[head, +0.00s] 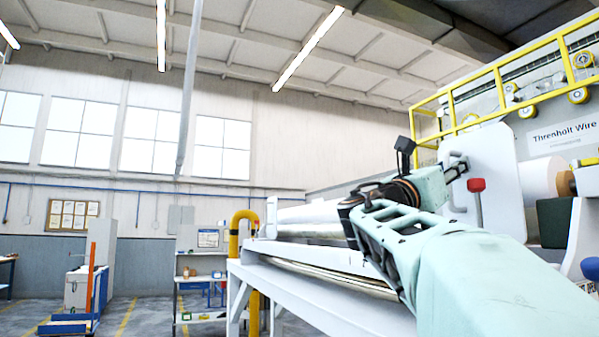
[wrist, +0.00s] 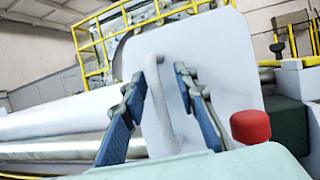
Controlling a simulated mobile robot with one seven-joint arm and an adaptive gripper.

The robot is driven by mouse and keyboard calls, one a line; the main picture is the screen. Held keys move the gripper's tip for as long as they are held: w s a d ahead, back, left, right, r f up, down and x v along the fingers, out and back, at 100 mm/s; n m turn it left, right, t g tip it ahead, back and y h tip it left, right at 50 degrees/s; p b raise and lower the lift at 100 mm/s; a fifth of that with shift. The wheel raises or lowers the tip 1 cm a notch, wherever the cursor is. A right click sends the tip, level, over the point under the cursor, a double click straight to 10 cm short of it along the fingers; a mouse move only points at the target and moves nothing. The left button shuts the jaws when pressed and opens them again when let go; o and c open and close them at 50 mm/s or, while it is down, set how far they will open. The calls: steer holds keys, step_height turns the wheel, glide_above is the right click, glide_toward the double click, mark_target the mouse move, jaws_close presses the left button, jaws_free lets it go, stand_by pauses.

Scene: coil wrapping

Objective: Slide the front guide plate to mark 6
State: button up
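The front guide plate (head: 492,168) is a white upright plate with rounded corners, right of centre in the head view. It fills the middle of the wrist view (wrist: 215,65). A white bow handle (head: 453,180) stands on its face; it also shows in the wrist view (wrist: 158,105). My gripper (head: 456,166) is in front of the plate. In the wrist view its two blue fingers (wrist: 155,80) are apart, with the handle showing between them; whether they touch it cannot be told. A red knob (head: 476,185) sits by the plate's lower part. No mark scale is readable.
A white machine bed with a long roller (wrist: 65,125) runs to the left of the plate. A yellow railing (head: 480,80) stands above and behind. A yellow bent pipe (head: 236,235) rises at the bed's left end.

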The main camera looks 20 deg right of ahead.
steer(key=shift+r, duration=4.7)
steer(key=shift+w, duration=0.1)
